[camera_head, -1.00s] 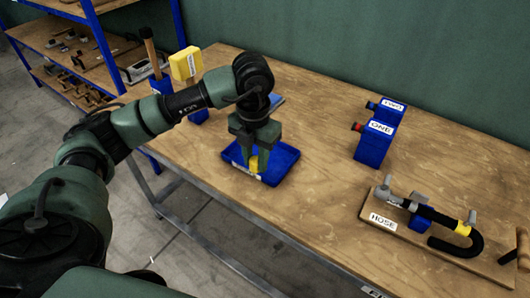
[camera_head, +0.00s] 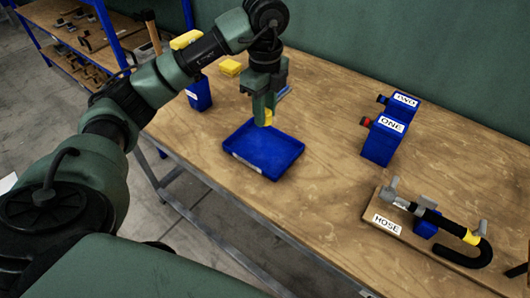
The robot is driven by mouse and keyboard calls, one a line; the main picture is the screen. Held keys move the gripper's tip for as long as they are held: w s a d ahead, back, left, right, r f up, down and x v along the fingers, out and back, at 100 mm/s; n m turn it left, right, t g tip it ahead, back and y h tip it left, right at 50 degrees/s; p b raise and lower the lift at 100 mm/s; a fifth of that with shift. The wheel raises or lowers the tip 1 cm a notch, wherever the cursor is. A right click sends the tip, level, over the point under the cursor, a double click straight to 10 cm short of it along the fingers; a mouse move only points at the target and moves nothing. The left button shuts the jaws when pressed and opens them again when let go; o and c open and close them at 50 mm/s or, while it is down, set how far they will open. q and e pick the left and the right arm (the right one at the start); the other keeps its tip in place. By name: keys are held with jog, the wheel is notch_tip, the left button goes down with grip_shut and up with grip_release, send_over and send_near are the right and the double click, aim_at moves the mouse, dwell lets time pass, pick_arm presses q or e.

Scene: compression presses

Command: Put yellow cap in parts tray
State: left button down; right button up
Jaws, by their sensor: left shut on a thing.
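The blue parts tray (camera_head: 284,164) lies on the wooden bench near its front edge, and its inside looks empty. My left gripper (camera_head: 265,116) points down over the tray's far edge. It is shut on the small yellow cap (camera_head: 268,118), which shows between the fingertips. The cap appears to be above the tray's back rim, but the exact height is hard to tell. My right gripper is not in view.
Blue blocks labelled ONE (camera_head: 382,142) and TWO (camera_head: 404,104) stand to the right. The HOSE board (camera_head: 388,224) lies at front right. A yellow block (camera_head: 230,67) and a blue holder (camera_head: 199,96) stand behind left. The bench between tray and blocks is clear.

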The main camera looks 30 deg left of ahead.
pick_arm(q)
send_over(265, 161)
notch_tip(265, 161, down, 10)
jog(key=shift+f, duration=0.1)
notch_tip(265, 161, down, 5)
jog(key=shift+f+p, duration=0.15)
jog(key=shift+p, duration=0.15)
jog(key=shift+f, duration=0.15)
jog(key=c, duration=1.4)
grip_release()
